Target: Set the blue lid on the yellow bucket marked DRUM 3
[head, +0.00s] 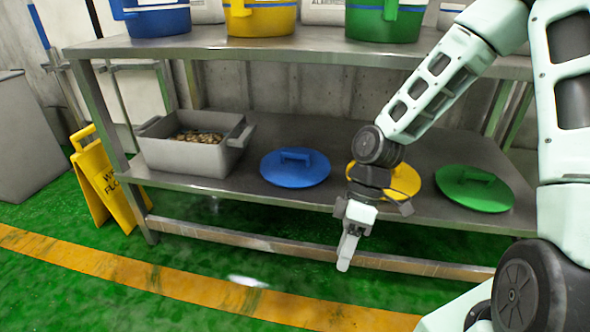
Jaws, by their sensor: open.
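The blue lid (295,168) lies flat on the lower steel shelf, its bar handle upward. A yellow bucket (259,18) stands on the upper shelf; its top is cut off by the frame and no DRUM 3 marking can be read. My gripper (345,262) hangs pointing down in front of the lower shelf, right of and nearer than the blue lid, apart from it. It is open and empty, seen side-on. A yellow lid (401,181) lies partly hidden behind my wrist, and a green lid (474,189) lies to its right.
A blue bucket (156,18) and a green bucket (384,20) flank the yellow one. A grey bin (186,158) with small brownish pieces stands left of the blue lid. The upper shelf (300,45) overhangs the lids. A yellow wet-floor sign (102,183) stands at left.

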